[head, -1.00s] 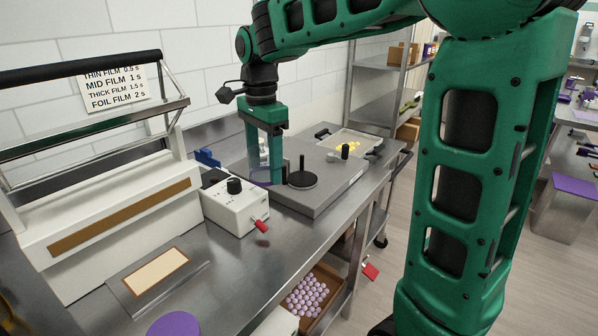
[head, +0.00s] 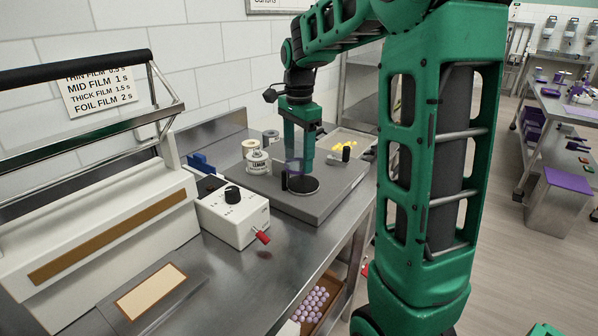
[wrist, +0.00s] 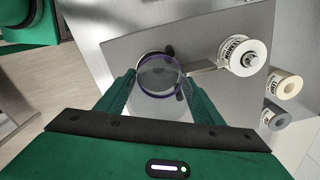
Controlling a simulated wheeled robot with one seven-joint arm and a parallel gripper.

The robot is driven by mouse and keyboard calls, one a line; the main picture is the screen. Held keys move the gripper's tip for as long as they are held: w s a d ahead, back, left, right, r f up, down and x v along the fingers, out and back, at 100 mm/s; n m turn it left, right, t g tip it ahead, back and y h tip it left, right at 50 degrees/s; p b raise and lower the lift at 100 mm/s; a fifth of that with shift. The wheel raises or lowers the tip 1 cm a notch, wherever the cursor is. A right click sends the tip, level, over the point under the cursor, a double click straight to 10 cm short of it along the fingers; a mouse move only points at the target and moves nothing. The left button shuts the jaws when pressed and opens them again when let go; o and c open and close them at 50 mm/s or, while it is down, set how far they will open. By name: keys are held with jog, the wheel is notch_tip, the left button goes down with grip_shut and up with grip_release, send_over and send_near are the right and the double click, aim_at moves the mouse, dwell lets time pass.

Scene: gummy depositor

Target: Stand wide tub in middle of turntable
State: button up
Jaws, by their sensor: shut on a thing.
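The wide tub is clear with a purple rim (wrist: 160,93). My gripper (wrist: 159,88) is shut on it, with one finger on each side. In the head view the tub (head: 294,166) hangs upright or nearly so, above the turntable. The turntable (head: 305,189) is a low black disc on a grey plate. In the wrist view the tub covers much of what lies below it, with dark parts showing behind its far edge. I cannot tell how well the tub is centred or the exact gap beneath it.
A thin black post (head: 284,180) stands beside the turntable. Labelled rolls or jars (head: 257,161) stand behind, on the left. A white control box (head: 233,211) with a black knob and red lever is at front left. A tray with yellow pieces (head: 347,143) lies at back right.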

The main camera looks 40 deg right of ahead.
jog(key=shift+s+d+f, duration=0.15)
jog(key=shift+d+f, duration=0.3)
jog(key=shift+d, duration=0.25)
jog(key=shift+f, duration=2)
jog(key=shift+f, duration=0.1)
jog(key=o, duration=1.1)
jog(key=shift+o, duration=0.2)
